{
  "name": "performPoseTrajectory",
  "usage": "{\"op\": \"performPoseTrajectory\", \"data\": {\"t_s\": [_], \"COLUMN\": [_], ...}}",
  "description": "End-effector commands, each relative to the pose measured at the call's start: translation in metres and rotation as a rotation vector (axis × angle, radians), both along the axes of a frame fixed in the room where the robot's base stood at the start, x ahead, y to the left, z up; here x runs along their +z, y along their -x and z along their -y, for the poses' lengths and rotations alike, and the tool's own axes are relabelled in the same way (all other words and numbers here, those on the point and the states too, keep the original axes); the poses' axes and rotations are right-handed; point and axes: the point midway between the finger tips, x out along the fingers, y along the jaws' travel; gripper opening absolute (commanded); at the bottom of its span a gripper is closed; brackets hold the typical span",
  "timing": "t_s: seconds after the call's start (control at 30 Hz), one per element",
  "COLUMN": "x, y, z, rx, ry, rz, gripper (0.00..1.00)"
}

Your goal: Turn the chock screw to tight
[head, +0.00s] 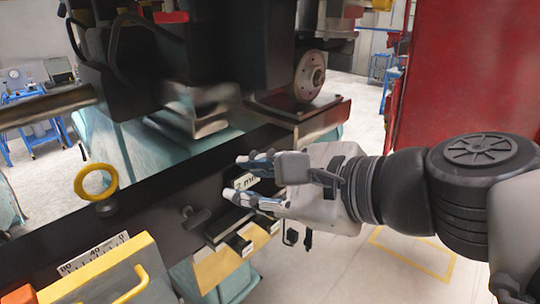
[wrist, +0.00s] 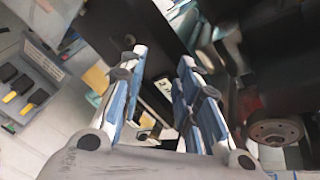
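My gripper (head: 236,178) is open and empty in front of the dark beam (head: 150,195), its fingers pointing left. In the wrist view, the gripper (wrist: 162,62) shows a clear gap between its two fingers. A dark T-shaped screw handle (head: 194,216) sticks out of the beam, left of and below the fingertips and apart from them; it may be the chock screw. A yellow ring (head: 96,182) on a dark stem stands on the beam farther left. A white "2 mm" label (head: 245,181) sits by the fingers, partly covered; it also shows in the wrist view (wrist: 150,121).
A yellow block with a scale plate (head: 93,256) is at the lower left. Small labelled ledges (head: 240,243) jut out under my gripper. A round flanged disc (head: 309,76) is above. A red panel (head: 468,70) stands right. Open floor (head: 400,275) lies below my arm.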

Motion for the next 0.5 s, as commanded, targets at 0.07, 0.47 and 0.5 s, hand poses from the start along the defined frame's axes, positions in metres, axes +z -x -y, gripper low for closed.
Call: {"op": "performPoseTrajectory", "data": {"t_s": [0.07, 0.47, 0.5], "x": [-0.015, -0.037, -0.036], "y": [0.003, 0.009, 0.009], "z": [0.002, 0.006, 0.006], "rx": [0.015, 0.049, 0.049], "ry": [0.043, 0.134, 0.134], "rz": [0.015, 0.046, 0.046], "gripper": [0.3, 0.3, 0.3]}}
